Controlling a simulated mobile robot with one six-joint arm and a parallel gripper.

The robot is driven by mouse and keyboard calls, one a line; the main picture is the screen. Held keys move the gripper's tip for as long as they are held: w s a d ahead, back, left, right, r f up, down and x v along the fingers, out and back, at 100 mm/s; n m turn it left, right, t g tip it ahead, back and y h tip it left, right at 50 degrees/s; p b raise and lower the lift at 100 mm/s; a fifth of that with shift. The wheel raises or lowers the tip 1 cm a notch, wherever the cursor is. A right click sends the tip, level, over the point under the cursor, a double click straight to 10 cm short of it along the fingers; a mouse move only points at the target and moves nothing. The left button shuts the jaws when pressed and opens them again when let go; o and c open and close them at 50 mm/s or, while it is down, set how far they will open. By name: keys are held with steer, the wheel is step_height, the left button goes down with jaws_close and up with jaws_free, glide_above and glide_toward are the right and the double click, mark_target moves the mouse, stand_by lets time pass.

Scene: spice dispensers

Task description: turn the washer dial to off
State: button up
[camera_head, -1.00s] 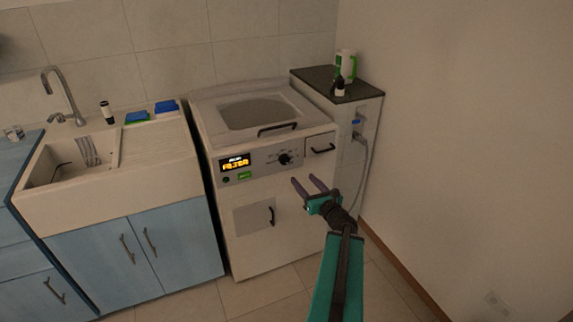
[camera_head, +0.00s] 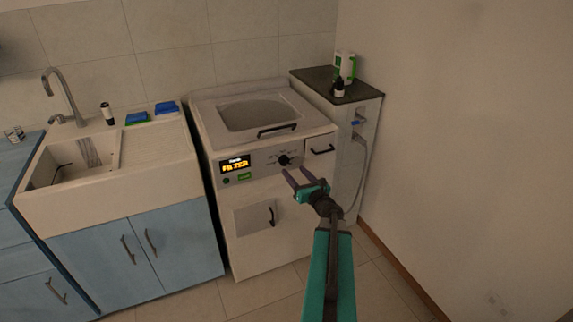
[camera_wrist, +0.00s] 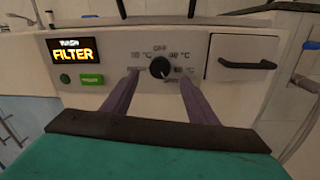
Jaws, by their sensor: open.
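The washer (camera_head: 270,215) is a white front panel machine with a top lid. Its dial (camera_head: 284,160) is a round black knob on the grey control strip; it also shows in the wrist view (camera_wrist: 160,68), with OFF printed above it and temperature marks around it. The pointer appears to aim down and to the right, toward the lower right marks. My gripper (camera_head: 296,174) is open and empty, just in front of and below the dial. In the wrist view its two purple fingers (camera_wrist: 157,85) stand apart on either side of the dial; contact cannot be told.
A lit display (camera_wrist: 75,50) reading FILTER and a green button (camera_wrist: 91,79) sit left of the dial. A drawer with a black handle (camera_wrist: 247,64) is at its right. A sink (camera_head: 75,170) stands left; a narrow cabinet (camera_head: 345,90) with bottles and a wall stand right.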

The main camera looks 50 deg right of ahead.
mark_target(285, 162)
steer(key=shift+p+x, duration=0.65)
steer(key=shift+x, duration=2.95)
steer(key=shift+c, duration=0.3)
steer(key=c, duration=1)
steer(key=shift+a, duration=0.15)
